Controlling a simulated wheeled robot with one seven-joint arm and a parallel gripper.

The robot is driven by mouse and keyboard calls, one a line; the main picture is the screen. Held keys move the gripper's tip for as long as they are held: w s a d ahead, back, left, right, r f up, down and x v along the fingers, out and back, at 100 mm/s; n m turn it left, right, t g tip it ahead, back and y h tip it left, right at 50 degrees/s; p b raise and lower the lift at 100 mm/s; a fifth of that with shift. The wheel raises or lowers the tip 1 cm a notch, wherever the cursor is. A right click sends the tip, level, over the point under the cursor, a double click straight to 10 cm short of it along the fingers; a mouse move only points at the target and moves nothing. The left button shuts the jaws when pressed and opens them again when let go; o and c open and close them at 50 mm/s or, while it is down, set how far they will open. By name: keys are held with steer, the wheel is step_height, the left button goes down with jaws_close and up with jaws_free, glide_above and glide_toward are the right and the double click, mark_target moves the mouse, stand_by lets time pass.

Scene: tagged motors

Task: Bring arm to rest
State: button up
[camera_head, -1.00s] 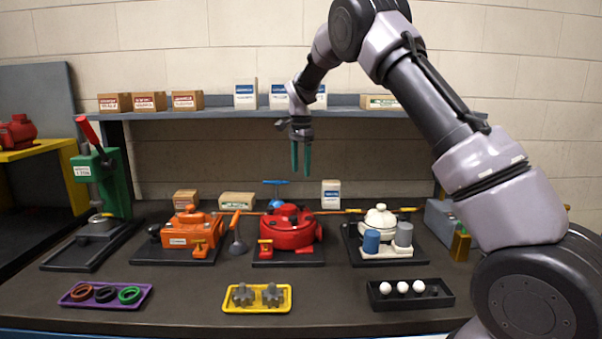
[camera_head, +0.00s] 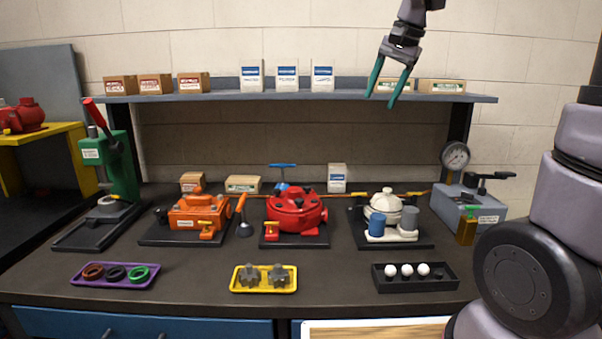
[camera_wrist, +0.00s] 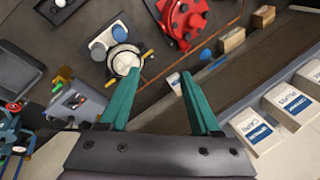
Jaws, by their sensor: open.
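My gripper (camera_head: 390,86) has two green fingers, spread apart with nothing between them. In the head view it hangs in the air at the upper right, in front of the shelf and well above the bench. In the wrist view the fingers (camera_wrist: 160,88) point toward the bench, with the white motor (camera_wrist: 124,61) and red motor (camera_wrist: 183,18) beyond them. My arm rises at the right edge of the head view, and part of it is out of the picture.
The shelf (camera_head: 225,98) holds several boxes near my gripper. The bench carries an orange motor (camera_head: 195,213), the red motor (camera_head: 297,211), the white motor (camera_head: 385,207), a green press (camera_head: 120,165), a gauge unit (camera_head: 467,205), and purple (camera_head: 78,281), yellow (camera_head: 264,289) and black (camera_head: 415,285) trays.

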steer(key=s+d+f+n+t, duration=0.1)
steer(key=s+d+t, duration=0.1)
steer(key=s, duration=0.7)
steer(key=s+d+n+t, duration=0.1)
steer(key=s+d+n, duration=0.1)
steer(key=s, duration=0.8)
steer(key=shift+d+f+t+h, duration=0.4)
steer(key=shift+d, duration=0.35)
